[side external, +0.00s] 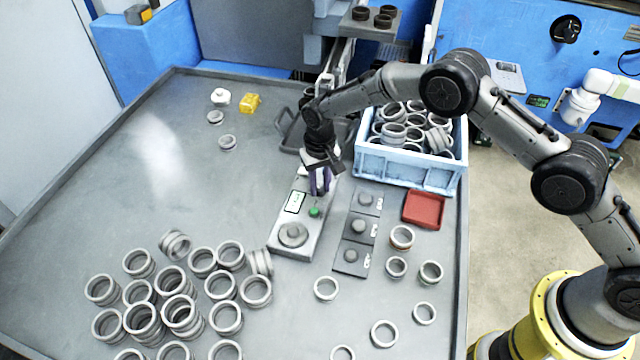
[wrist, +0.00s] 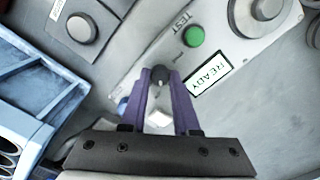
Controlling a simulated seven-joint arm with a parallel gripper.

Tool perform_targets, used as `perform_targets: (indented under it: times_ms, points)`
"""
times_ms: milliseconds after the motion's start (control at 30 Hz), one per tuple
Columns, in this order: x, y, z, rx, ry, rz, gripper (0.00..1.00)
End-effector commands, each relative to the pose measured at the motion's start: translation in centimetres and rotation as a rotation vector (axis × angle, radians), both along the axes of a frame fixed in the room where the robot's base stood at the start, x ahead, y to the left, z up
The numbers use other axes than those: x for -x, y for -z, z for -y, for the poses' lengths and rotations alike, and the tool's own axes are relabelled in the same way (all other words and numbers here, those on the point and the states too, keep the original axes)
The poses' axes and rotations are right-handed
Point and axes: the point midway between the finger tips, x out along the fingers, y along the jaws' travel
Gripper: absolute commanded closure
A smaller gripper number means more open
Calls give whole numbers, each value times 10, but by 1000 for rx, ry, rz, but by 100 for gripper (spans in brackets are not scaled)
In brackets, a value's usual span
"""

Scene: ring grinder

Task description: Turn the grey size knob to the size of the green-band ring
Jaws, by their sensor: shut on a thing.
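My gripper (side external: 319,190) points down over the far end of the grey control panel (side external: 279,247). In the wrist view its purple fingers (wrist: 160,80) are closed on the small dark grey size knob (wrist: 161,72), whose top shows between the tips. The knob is hidden by the fingers in the side view. The panel carries a green button (wrist: 194,37) marked TEST, a display (wrist: 208,75) reading READY and a round grey disc (side external: 293,234). Many grey rings (side external: 226,317) lie about; I cannot make out a green band on any.
A blue crate (side external: 408,170) full of rings stands behind and right of the panel. Dark plates with round grey pieces (side external: 360,226) and a red tray (side external: 424,209) lie to the right. A yellow block (side external: 250,103) lies far left. The table's left middle is clear.

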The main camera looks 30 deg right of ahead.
Motion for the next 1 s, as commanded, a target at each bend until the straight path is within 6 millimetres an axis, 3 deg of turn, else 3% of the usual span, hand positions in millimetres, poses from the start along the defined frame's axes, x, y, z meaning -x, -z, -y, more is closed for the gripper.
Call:
perform_targets:
  times_ms: [500,1000]
  points:
    - [-1,-1,-1,-1,-468,2,100]
    - [-1,-2,-1,-1,-699,3,100]
